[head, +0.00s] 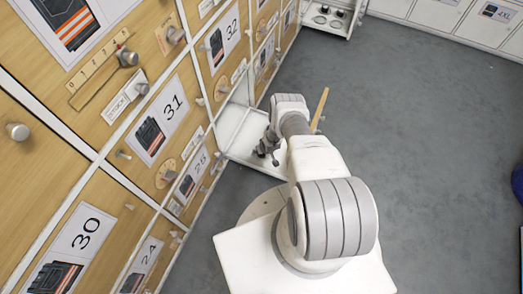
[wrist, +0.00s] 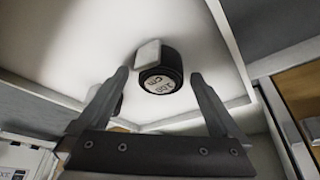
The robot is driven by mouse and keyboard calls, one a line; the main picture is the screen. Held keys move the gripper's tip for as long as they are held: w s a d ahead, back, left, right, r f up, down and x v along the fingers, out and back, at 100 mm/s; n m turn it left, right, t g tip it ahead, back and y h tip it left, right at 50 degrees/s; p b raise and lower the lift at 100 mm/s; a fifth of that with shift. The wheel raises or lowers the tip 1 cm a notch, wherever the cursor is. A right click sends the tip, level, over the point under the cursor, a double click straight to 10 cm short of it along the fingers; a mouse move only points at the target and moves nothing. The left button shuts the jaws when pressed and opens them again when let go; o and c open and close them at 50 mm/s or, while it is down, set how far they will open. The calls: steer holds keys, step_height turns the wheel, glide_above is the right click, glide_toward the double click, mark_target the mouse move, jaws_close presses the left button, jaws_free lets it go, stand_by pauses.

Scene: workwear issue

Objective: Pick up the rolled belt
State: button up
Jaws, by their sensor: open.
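The rolled belt (wrist: 172,63) is a black roll with a pale flap and a round white label reading a length in cm. In the wrist view it sits on a white tray surface (wrist: 70,35), between and beyond the fingertips. My gripper (wrist: 158,74) is open, one finger on each side of the roll in the picture, with nothing held. I cannot tell how much depth separates the fingertips from the belt. In the head view my gripper (head: 267,152) is over the pulled-out white drawer (head: 231,128); I cannot make out the belt there.
Another dark roll (wrist: 118,106) is partly hidden behind the left finger. Numbered wooden locker fronts (head: 110,150) with knobs and pegs stand at the left. A farther open drawer (head: 347,28) holds round items.

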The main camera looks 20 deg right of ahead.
steer(key=shift+c, duration=0.2)
steer(key=c, duration=1.2)
steer(key=shift+c, duration=0.2)
